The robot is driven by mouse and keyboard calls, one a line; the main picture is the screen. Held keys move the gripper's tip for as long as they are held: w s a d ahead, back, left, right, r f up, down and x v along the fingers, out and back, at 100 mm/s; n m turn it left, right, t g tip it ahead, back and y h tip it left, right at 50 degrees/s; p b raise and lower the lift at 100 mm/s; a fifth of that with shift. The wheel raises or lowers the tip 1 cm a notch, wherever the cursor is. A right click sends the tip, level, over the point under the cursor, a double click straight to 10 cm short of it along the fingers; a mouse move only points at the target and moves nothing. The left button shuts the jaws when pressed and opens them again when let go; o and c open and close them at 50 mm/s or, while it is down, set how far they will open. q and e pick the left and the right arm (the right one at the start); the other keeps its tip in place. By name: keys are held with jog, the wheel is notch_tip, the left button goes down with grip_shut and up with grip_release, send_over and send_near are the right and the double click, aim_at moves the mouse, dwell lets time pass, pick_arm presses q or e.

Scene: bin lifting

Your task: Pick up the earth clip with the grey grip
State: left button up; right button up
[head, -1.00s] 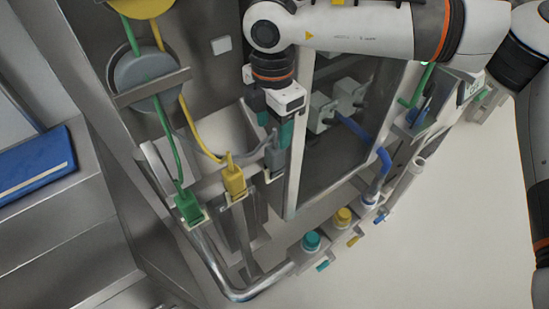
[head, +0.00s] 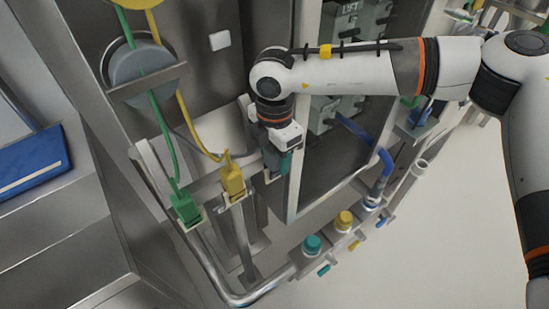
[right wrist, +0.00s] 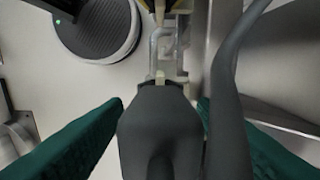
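The earth clip with the grey grip (head: 269,157) stands in a holder on the rail, right of the yellow clip. In the right wrist view its dark grey grip (right wrist: 160,130) fills the middle, with a grey cable beside it on the right. My right gripper (head: 279,163) is down over this clip. In the right wrist view its teal fingers (right wrist: 161,104) stand either side of the grip, open, with a gap showing on the left; contact at the tips is unclear. The gripper partly hides the clip in the head view. My left gripper is not in view.
A yellow clip (head: 232,180) and a green clip (head: 185,208) stand left on the same rail, their cables rising to a round reel (head: 141,76). A glass-fronted cabinet is close on the right. A bent metal tube (head: 240,298) runs below. Open floor lies at lower right.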

grip_shut()
notch_tip(320, 180, up, 10)
jog(key=shift+r+b, duration=0.1)
jog(key=shift+b, duration=0.3)
dwell(0.5)
